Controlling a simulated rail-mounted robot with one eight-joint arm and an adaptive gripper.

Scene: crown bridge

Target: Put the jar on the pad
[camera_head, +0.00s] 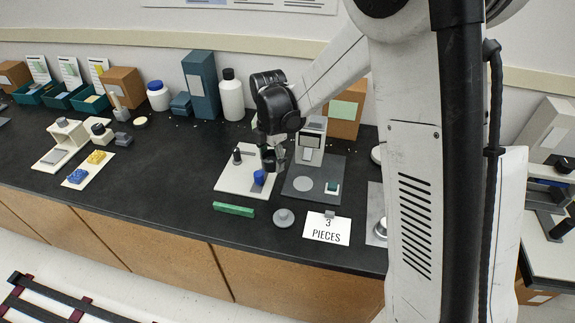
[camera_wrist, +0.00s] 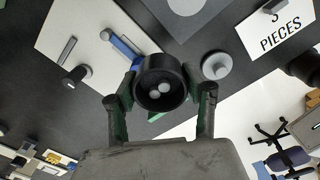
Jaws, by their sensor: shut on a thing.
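A dark, open-topped round jar (camera_wrist: 160,75) with two pale balls inside is between the fingers of my gripper (camera_wrist: 161,93) in the wrist view. My gripper is shut on it. In the head view my gripper (camera_head: 271,160) is over the right part of a white board, and the jar is hard to tell from the dark fingers. A dark grey mat (camera_head: 296,196) lies just right of the board, with a lighter round disc (camera_head: 303,184) on it; I take this disc as the pad. The disc also shows at the wrist view's top edge (camera_wrist: 186,4).
The white board (camera_head: 232,181) bears a dark peg and a blue piece (camera_head: 259,177). A grey lid-like disc (camera_head: 283,218), a green bar (camera_head: 234,209) and a "3 PIECES" card (camera_head: 326,228) lie in front. A pale device (camera_head: 309,143) stands behind the mat.

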